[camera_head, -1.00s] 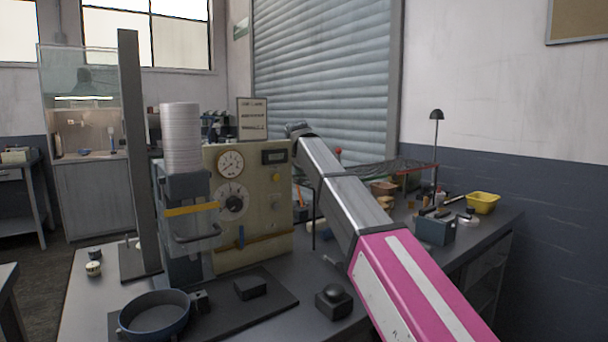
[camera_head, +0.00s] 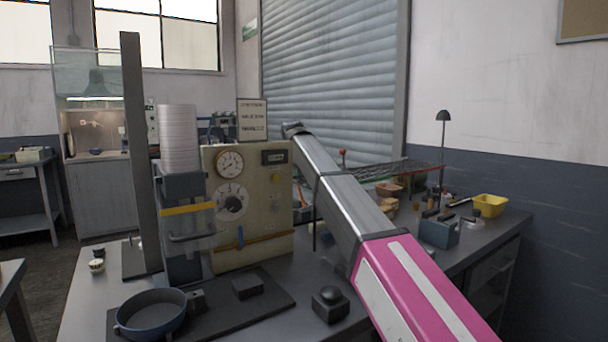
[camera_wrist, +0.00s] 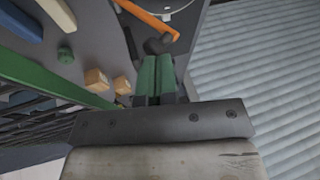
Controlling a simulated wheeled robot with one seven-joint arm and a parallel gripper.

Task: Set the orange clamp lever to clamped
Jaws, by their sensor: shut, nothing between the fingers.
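The orange clamp lever (camera_wrist: 148,18) shows at the top of the wrist view as a slanted orange bar. Its lower right end meets a dark rounded part. My gripper (camera_wrist: 158,58) has green fingers closed together with nothing between them. The fingertips are close to the dark part, just below the lever's end; I cannot tell whether they touch it. In the head view a small orange piece, likely the lever (camera_head: 299,197), shows at the right edge of the beige gauge panel (camera_head: 248,205). My gripper is hidden there behind my arm.
In the wrist view, small wooden blocks (camera_wrist: 97,80) and a green bar (camera_wrist: 50,78) lie left of the fingers. A ribbed shutter (camera_wrist: 255,80) fills the right. In the head view, a blue pan (camera_head: 152,312) and a dark knobbed block (camera_head: 331,304) stand in front of the panel.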

